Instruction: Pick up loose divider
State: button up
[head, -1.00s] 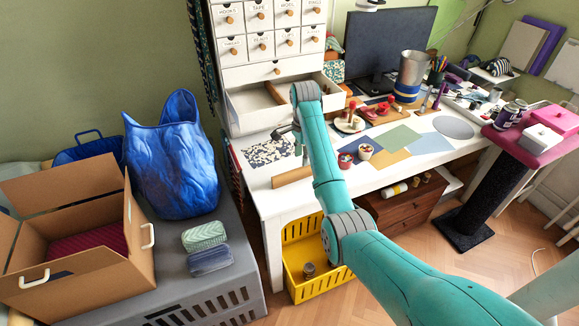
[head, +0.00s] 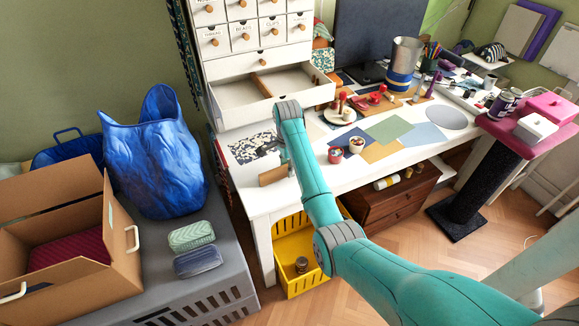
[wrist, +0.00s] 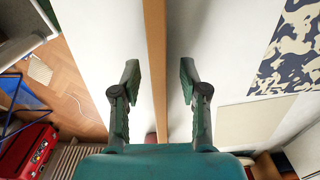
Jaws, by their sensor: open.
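The loose divider, a thin brown wooden strip (head: 273,176), stands on edge near the front left of the white desk. In the wrist view the divider (wrist: 154,45) runs upright through the middle of the picture, between the fingers. My gripper (wrist: 159,75) is open, one finger on each side of the divider, with clear gaps to both. In the head view my gripper is mostly hidden behind my own arm, beside the divider. Another wooden divider (head: 262,86) sits inside the open white drawer (head: 235,95).
Patterned paper (head: 252,147) lies on the desk behind the divider. Two small cups (head: 335,154) stand to the right. A yellow crate (head: 292,245) is below the desk edge. A blue bag (head: 155,155) and a cardboard box (head: 115,225) stand at left.

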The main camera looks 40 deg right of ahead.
jog(key=shift+a+f, duration=0.1)
jog(key=shift+f, duration=0.75)
grip_shut()
jog(key=shift+r, duration=0.1)
